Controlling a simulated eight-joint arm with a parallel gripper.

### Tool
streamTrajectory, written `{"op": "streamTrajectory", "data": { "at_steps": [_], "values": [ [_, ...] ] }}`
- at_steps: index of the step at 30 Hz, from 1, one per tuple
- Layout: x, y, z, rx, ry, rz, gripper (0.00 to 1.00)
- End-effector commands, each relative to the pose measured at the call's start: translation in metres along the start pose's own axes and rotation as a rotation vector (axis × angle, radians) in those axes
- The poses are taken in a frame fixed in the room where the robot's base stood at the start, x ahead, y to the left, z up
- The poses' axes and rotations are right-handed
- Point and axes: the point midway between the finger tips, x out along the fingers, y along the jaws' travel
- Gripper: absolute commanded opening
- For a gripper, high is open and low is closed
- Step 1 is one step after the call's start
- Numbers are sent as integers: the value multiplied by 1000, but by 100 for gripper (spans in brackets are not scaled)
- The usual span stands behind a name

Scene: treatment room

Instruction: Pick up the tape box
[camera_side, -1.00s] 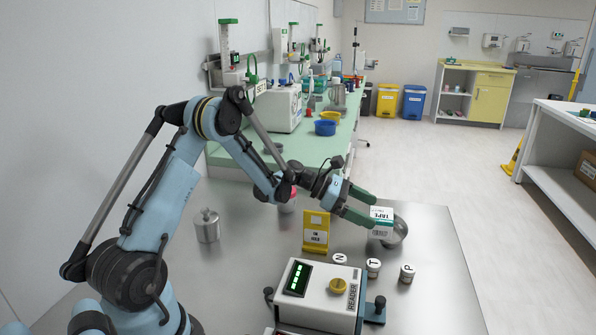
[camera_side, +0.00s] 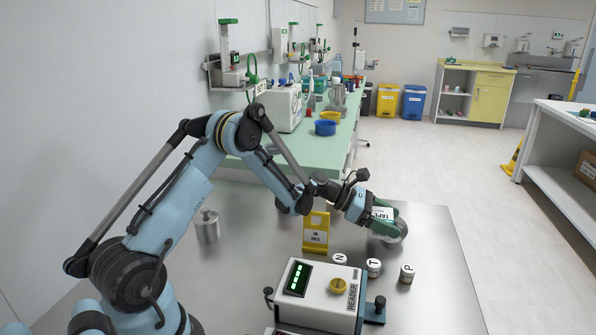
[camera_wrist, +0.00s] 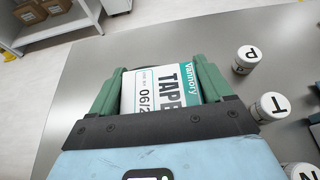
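The tape box (camera_wrist: 165,88) is white with a teal band and dark lettering. In the wrist view it lies between the two green fingers of my gripper (camera_wrist: 160,80), close to both inner faces. I cannot tell whether both fingers press on it. In the side view my gripper (camera_side: 385,223) is around the tape box (camera_side: 382,213), with fingers covering much of it. A round metal dish (camera_side: 402,231) shows just behind and beside the box on the steel table. Whether the box touches the dish is hidden.
White lidded jars marked N (camera_side: 340,259), T (camera_side: 373,267) and P (camera_side: 407,274) stand in front of the box. The reader (camera_side: 318,295), a yellow stand (camera_side: 316,235) and a metal weight (camera_side: 207,227) are on the table (camera_side: 440,275). The table's right side is clear.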

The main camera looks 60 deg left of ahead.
Motion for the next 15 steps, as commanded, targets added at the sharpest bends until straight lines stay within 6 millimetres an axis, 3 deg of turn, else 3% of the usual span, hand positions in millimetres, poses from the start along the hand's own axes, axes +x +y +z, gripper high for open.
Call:
{"op": "streamTrajectory", "data": {
  "at_steps": [1, 6, 15],
  "values": [
    [0, 0, 0, 0, 0, 0, 66],
    [0, 0, 0, 0, -1, 0, 40],
    [-1, 0, 3, 0, -1, 0, 40]
  ]
}}
